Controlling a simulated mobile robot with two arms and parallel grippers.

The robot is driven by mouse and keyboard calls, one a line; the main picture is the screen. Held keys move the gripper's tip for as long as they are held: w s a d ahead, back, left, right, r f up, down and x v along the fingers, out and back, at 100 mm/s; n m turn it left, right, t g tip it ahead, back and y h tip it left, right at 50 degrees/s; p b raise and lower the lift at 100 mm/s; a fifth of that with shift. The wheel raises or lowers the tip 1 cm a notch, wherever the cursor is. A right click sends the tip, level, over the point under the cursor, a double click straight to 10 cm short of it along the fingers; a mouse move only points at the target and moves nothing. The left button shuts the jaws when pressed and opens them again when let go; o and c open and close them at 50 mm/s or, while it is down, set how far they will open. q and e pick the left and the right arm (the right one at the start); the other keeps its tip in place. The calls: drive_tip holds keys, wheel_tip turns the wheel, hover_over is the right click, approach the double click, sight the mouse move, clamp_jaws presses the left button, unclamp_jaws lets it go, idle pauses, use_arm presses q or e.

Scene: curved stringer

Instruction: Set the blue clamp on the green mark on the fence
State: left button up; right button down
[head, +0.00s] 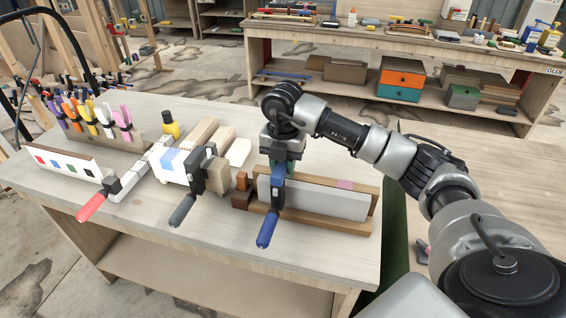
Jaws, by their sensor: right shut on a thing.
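The blue clamp (271,218) stands with its bar upright at the left part of a wooden fence (374,192) with a grey board along its front. Its blue handle hangs down toward the front of the bench. My right gripper (283,158) comes from above and is shut on the upper part of the clamp. A pink mark (344,184) shows on the fence's top, to the right of the clamp. A little green shows just behind the clamp's upper end; I cannot tell whether it is the green mark. I cannot tell whether the clamp touches the fence. My left gripper is out of view.
Left of the fence, a black clamp (198,170) and a red-handled clamp (113,186) sit near wooden blocks. A white strip with coloured squares (95,168) and a rack of coloured clamps (75,134) stand farther left. The bench front right is clear.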

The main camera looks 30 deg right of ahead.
drive_tip(key=shift+f+b, duration=0.3)
drive_tip(key=shift+f, duration=0.2)
drive_tip(key=c, duration=0.8)
unclamp_jaws()
wheel_tip(320, 180, up, 9)
drive_tip(key=shift+r+b, duration=0.15)
drive_tip(key=shift+b, duration=0.6)
drive_tip(key=shift+r, duration=0.8)
